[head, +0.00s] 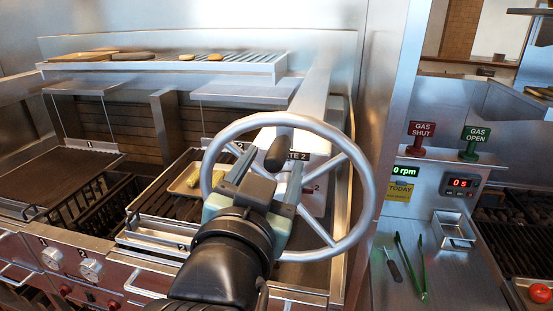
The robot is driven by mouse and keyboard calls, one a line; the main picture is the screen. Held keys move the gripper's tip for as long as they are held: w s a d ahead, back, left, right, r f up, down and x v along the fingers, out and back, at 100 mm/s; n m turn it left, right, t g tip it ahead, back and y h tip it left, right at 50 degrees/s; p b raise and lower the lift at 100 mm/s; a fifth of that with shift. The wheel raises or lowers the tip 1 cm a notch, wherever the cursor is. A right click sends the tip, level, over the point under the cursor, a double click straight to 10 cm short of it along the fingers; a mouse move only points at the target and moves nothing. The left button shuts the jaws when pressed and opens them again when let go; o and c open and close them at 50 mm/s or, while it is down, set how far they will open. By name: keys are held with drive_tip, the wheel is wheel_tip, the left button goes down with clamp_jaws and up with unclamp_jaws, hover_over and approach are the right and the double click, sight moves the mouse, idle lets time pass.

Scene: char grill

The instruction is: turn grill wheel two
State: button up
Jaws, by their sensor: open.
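The grill wheel (358,176) is a large silver spoked handwheel standing in front of the right part of the grill. A dark knob (278,153) sticks out near its middle. A label ending in "TE 2" shows behind the wheel, partly hidden. My gripper (270,168) is in front of the wheel's upper left area, its jaws open and pointing at the dark knob. The knob appears between or just beyond the fingertips; I cannot tell whether they touch it. My gripper and wrist hide the lower left of the wheel.
A tray (181,188) with yellow food lies on the grate left of the wheel. A rack (230,66) with bread or patties is above. At right are a red GAS SHUT button (417,150), a green GAS OPEN button (468,155), green tongs (412,265) and a steel counter.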

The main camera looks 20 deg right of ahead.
drive_tip(key=shift+x, duration=1.5)
drive_tip(key=shift+c, duration=0.2)
clamp_jaws()
